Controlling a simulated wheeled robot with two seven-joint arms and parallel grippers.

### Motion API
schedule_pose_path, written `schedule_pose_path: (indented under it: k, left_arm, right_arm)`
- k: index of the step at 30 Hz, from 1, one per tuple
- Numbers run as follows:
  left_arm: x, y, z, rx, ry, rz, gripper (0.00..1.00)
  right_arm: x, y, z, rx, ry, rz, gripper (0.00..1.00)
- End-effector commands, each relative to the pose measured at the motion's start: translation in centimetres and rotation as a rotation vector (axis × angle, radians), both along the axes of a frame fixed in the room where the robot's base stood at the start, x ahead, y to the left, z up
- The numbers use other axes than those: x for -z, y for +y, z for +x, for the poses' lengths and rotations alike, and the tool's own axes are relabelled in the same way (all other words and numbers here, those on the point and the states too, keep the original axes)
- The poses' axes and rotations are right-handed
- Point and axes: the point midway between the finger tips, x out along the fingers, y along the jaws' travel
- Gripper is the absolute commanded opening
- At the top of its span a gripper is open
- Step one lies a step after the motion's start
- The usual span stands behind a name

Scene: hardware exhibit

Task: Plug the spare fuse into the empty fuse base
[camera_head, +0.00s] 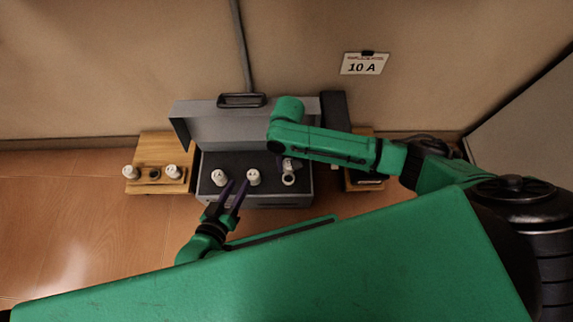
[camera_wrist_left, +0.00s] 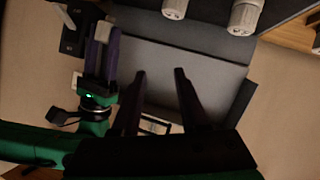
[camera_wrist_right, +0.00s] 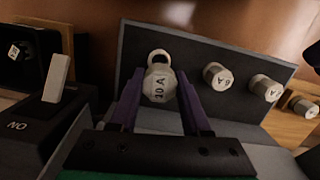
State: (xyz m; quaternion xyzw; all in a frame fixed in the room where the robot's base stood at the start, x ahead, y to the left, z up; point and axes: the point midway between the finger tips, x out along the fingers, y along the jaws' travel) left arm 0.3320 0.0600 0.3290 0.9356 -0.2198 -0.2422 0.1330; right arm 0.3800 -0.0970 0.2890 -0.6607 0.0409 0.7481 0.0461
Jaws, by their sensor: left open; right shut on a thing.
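The spare fuse (camera_wrist_right: 159,85), white and marked 10 A, is between the purple fingers of my right gripper (camera_wrist_right: 158,98), which is shut on it. The empty fuse base (camera_wrist_right: 158,57), a pale ring on the dark panel, shows just beyond the fuse; it also shows in the head view (camera_head: 289,180). I cannot tell whether fuse and base touch. Two seated fuses (camera_head: 219,177) (camera_head: 253,177) stand left of the base; in the right wrist view they read 6 A. My left gripper (camera_head: 233,187) is open and empty at the box's front edge.
The grey fuse box (camera_head: 205,192) has its lid (camera_head: 220,122) raised. A wooden block (camera_head: 160,150) with two white fuses stands at the left. A black switch marked ON with a white lever (camera_wrist_right: 57,78) is beside the box. A 10 A sign (camera_head: 363,64) hangs on the wall.

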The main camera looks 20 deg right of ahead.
Motion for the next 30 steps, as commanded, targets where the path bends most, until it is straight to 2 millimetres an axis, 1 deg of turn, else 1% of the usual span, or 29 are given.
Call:
schedule_pose_path:
  k: [2,9,10,11,12,30]
  left_arm:
    - [0.5,0.0,0.0,-0.003,-0.005,-0.004,0.43]
    - [3.6,0.0,0.0,-0.026,-0.033,-0.025,0.43]
    - [3.8,0.1,0.0,-0.03,-0.038,-0.027,0.43]
    - [2.8,0.1,0.5,-0.032,-0.054,-0.029,0.43]
    - [2.4,0.1,0.9,-0.034,-0.069,-0.031,0.43]
    - [-3.6,0.4,6.3,-0.07,-0.286,-0.063,0.43]
  right_arm:
    - [0.3,0.0,0.0,0.0,0.0,0.0,0.0]
    - [2.2,-0.1,0.0,-0.001,-0.002,0.0,0.0]
    - [2.3,-0.1,0.0,-0.001,-0.002,0.0,0.0]
    - [1.8,0.0,0.0,-0.001,-0.002,0.0,0.0]
    - [1.8,0.0,0.0,-0.001,-0.002,0.0,0.0]
    - [2.4,0.0,0.0,-0.002,-0.001,0.0,0.0]
